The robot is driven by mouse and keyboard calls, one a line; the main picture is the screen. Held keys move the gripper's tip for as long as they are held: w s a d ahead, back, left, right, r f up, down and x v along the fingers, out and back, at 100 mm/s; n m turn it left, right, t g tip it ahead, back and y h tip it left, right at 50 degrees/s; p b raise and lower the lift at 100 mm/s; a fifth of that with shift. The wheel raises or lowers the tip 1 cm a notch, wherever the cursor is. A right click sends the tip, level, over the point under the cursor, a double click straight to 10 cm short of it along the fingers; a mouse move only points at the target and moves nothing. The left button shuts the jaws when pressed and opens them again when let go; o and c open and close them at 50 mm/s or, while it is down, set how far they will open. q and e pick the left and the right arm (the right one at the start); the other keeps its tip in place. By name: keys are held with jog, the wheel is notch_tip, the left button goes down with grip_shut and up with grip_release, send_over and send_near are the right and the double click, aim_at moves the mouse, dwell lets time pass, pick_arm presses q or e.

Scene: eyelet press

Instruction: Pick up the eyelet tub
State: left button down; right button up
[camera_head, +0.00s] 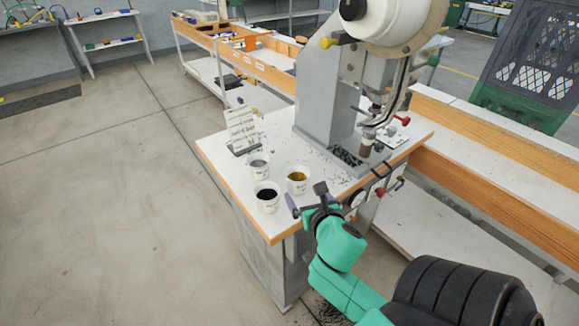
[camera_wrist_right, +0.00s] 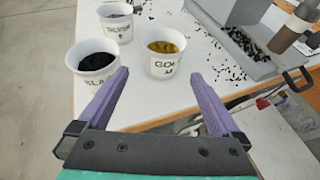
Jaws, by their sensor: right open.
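Three white eyelet tubs stand upright on the table of the press. One tub holds gold eyelets (camera_head: 297,185), one holds black eyelets (camera_head: 267,203), and one holds greyish eyelets (camera_head: 259,170). In the right wrist view the gold tub (camera_wrist_right: 163,64) is straight ahead, slightly beyond the fingertips. The black tub (camera_wrist_right: 92,70) is just left of the left finger, and the grey tub (camera_wrist_right: 116,26) stands farther back. My right gripper (camera_head: 306,198) is open and empty at the table's front edge; its two purple fingers show in the right wrist view (camera_wrist_right: 155,85). My left gripper is not in view.
The large eyelet press (camera_head: 325,90) stands behind and right of the tubs. Loose dark eyelets lie scattered around its base (camera_wrist_right: 232,55). A small card stand (camera_head: 240,130) stands behind the grey tub. A dark crate (camera_head: 530,65) is at the back right.

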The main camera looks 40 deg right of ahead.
aim_at(294, 175)
jog(key=shift+w+d, duration=0.25)
jog(key=shift+w, duration=0.2)
jog(key=x, duration=0.3)
jog(key=shift+w+d+r+p, duration=0.1)
jog(key=shift+w+r+p, duration=0.05)
jog(key=shift+w+p, duration=0.15)
jog(key=shift+x, duration=0.95)
jog(key=x, duration=0.5)
jog(key=shift+w+d+p, duration=0.25)
jog(key=shift+d+p, duration=0.05)
jog(key=shift+p, duration=0.05)
jog(key=shift+w+d+f, duration=0.15)
jog(key=shift+w+f, duration=0.2)
pick_arm(q)
jog(key=shift+s+a+r, duration=0.1)
jog(key=shift+s+r, duration=0.2)
jog(key=shift+s, duration=0.25)
jog(key=shift+s+a+r, duration=0.1)
jog(key=shift+s+r, duration=0.15)
jog(key=shift+s, duration=0.25)
pick_arm(e)
jog(key=c, duration=1.2)
